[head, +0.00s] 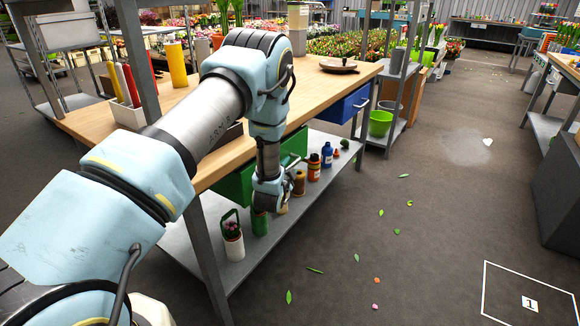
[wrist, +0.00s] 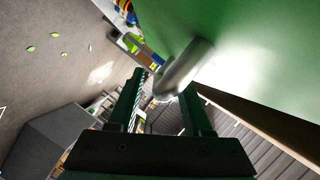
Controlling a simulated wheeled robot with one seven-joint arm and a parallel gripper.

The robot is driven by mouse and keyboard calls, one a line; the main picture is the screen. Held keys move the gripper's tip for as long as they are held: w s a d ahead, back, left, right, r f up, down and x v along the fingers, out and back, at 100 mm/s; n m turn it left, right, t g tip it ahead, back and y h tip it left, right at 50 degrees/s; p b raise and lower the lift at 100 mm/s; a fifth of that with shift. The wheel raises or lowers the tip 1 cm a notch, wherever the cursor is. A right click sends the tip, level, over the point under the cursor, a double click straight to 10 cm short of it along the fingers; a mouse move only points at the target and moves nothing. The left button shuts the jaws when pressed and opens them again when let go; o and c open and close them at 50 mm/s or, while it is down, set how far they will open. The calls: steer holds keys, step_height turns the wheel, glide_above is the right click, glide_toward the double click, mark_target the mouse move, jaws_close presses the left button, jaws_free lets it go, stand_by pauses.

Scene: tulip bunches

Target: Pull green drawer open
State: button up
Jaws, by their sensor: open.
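The green drawer (head: 235,184) sits under the wooden worktop, partly hidden behind my arm in the head view. How far it stands out from the worktop is not clear there. In the wrist view its green front (wrist: 265,65) fills the upper right. A grey metal bar handle (wrist: 186,68) stands out from that front. My gripper (wrist: 164,82) is open, with one finger on each side of the handle's near end. I cannot tell whether either finger touches it. In the head view my wrist hangs in front of the drawer and hides the handle.
A blue drawer (head: 349,104) is farther along the worktop (head: 310,88). Several bottles and a potted plant (head: 232,238) stand on the lower shelf (head: 205,247). A lime bucket (head: 380,123) is beyond. The floor to the right is open, with scattered leaves.

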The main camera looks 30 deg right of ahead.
steer(key=shift+w+d+f, duration=0.1)
steer(key=shift+w+d, duration=0.15)
steer(key=shift+w, duration=0.05)
steer(key=shift+c, duration=0.3)
jaws_close()
stand_by(1.0)
